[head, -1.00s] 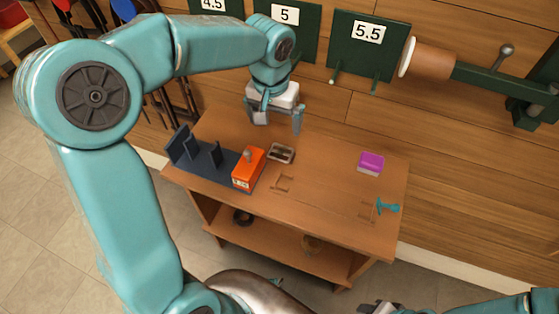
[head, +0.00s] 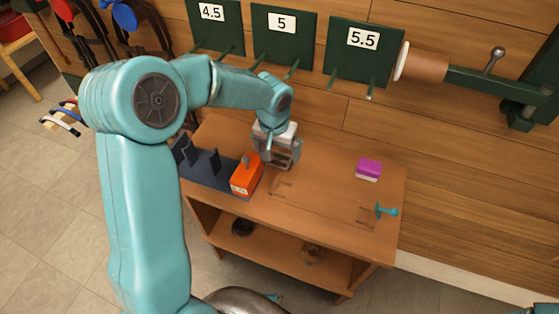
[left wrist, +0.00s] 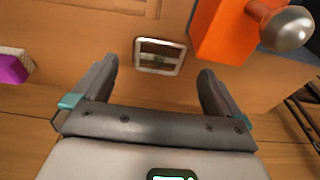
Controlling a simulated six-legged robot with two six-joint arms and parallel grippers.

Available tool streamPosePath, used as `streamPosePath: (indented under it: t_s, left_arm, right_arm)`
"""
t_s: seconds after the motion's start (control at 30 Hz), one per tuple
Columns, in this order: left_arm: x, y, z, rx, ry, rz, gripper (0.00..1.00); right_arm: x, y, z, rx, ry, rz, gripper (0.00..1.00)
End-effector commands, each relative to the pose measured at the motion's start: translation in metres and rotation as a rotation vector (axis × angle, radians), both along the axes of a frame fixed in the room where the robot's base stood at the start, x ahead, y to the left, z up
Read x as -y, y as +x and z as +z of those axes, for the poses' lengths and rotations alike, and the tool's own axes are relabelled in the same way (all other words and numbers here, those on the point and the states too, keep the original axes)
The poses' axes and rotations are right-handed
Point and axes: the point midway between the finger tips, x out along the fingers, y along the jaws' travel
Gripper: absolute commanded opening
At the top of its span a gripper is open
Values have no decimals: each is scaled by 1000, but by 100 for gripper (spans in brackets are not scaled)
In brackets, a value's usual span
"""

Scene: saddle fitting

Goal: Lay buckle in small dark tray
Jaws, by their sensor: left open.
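The buckle, a silver rectangular frame with a bar across it (left wrist: 173,69), lies flat on the wooden table top in the left wrist view. My left gripper (head: 280,163) is open and empty, pointing down over the table; in the left wrist view its two fingers (left wrist: 158,70) stand on either side of the buckle's near edge, apart from it. In the head view the gripper hides the buckle. A dark blue tray with upright dividers (head: 207,178) lies at the table's left; I cannot tell whether it is the small dark tray. My right gripper is out of view.
An orange block with a knob (head: 246,178) stands close left of the gripper. A purple and white block (head: 369,169) and a teal object (head: 386,211) sit on the right. The table top (head: 325,195) is clear between. A lower shelf (head: 275,252) holds round items.

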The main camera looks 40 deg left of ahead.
Motion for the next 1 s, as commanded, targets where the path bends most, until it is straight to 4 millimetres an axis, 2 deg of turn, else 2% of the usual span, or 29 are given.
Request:
streamPosePath:
  t_s: [0.2,0.5,0.53,0.67,0.7,0.73,0.77,1.0]
  left_arm:
    - [0,7,-34,-4,0,-1,100]
    - [0,8,-42,-1,0,1,100]
    - [0,8,-42,-1,0,1,97]
    - [0,8,-41,-1,0,1,54]
    - [0,8,-41,-1,0,1,49]
    - [0,8,-41,-1,0,1,49]
    - [0,8,-41,0,0,0,44]
    - [0,8,-40,0,0,0,44]
  right_arm:
    - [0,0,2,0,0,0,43]
    - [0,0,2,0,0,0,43]
    - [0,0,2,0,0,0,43]
    - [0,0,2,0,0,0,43]
    - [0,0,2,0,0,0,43]
    - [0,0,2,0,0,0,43]
    - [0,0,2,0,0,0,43]
    - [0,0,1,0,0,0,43]
